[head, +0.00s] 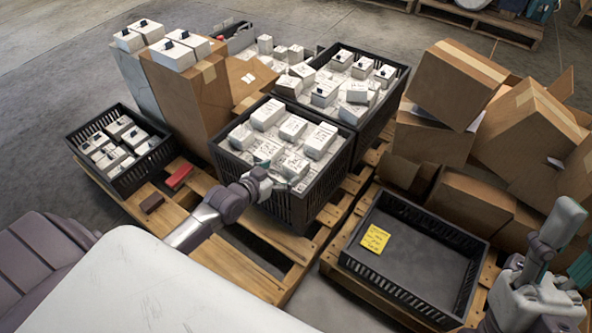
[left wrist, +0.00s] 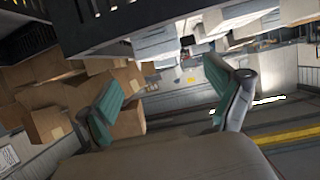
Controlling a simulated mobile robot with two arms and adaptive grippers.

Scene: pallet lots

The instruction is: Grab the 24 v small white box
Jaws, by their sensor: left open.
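Several small white boxes with dark handwriting lie in the middle black crate (head: 316,198); one white box (head: 319,141) is at its right side. I cannot read which is marked 24 V. More white boxes fill the back crate (head: 376,120) and the small left crate (head: 77,152). My left gripper (head: 268,168) is open at the middle crate's front edge, over or beside its nearest boxes; its fingers hide part of them. In the left wrist view its two teal-padded fingers (left wrist: 165,103) are spread with nothing between them. My right gripper (head: 562,250) is at the right edge, partly cut off.
A nearly empty black crate (head: 425,228) with a yellow note (head: 375,239) stands at front right. Cardboard boxes (head: 455,80) pile up behind it. A tall carton (head: 195,100) bears white boxes. Crates stand on a wooden pallet (head: 240,262); a red item (head: 178,177) lies there.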

